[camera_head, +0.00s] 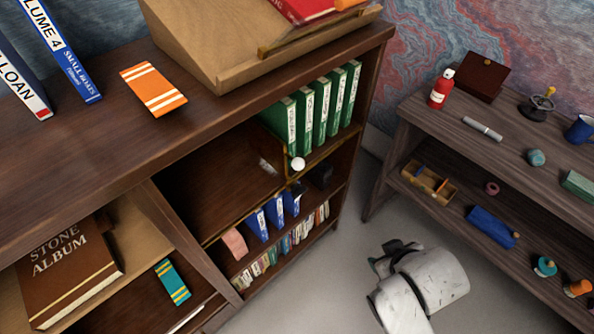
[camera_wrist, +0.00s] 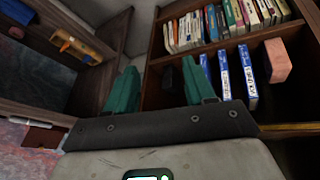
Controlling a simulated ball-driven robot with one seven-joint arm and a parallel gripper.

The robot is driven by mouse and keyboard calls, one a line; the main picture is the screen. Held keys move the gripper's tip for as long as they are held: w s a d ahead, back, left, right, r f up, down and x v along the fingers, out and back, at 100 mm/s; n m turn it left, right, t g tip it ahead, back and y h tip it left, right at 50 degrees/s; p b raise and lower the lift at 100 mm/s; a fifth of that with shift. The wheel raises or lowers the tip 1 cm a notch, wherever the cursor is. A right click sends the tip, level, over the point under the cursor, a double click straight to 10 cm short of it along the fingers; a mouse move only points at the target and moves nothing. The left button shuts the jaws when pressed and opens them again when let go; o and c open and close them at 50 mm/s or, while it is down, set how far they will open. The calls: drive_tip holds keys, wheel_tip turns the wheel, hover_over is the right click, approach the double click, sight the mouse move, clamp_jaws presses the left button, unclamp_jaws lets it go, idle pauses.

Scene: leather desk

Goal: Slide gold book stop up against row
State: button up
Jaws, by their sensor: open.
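A gold piece (camera_head: 287,171) with a white ball knob (camera_head: 298,163) sits at the front edge of the shelf, just below the row of green books (camera_head: 314,112); it looks like the gold book stop. Its exact gap to the row is hard to tell. The green books stand upright at the right end of the upper compartment. My gripper (camera_head: 386,257) is right of the bookcase and lower in the picture, apart from it. In the wrist view my gripper (camera_wrist: 163,72) shows two teal fingers spread apart with nothing between them. The stop is not clearly seen there.
Blue books (camera_head: 268,219) and a pink block (camera_head: 235,243) stand on the shelf below, above a row of small books (camera_head: 285,247). A slanted wooden stand (camera_head: 215,45) is on top. A dark side table (camera_head: 455,135) with several objects stands right. Floor lies between.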

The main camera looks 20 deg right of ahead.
drive_tip(key=w+a+r+n+t+h+b, duration=0.1)
drive_tip(key=w+r+n+t+b, duration=0.2)
drive_tip(key=w+t, duration=0.45)
drive_tip(key=n+t+y+b, duration=0.3)
drive_tip(key=n+t+b, duration=0.1)
drive_tip(key=t, duration=0.2)
approach(301, 169)
drive_tip(key=w, duration=0.1)
drive_tip(key=shift+g, duration=0.25)
drive_tip(key=w, duration=0.3)
drive_tip(key=w+p, duration=0.1)
drive_tip(key=w, duration=0.3)
drive_tip(key=w+p, duration=0.1)
drive_tip(key=w, duration=0.2)
drive_tip(key=shift+w+d+r, duration=0.1)
drive_tip(key=shift+w+r, duration=0.15)
drive_tip(key=shift+c, duration=0.2)
clamp_jaws()
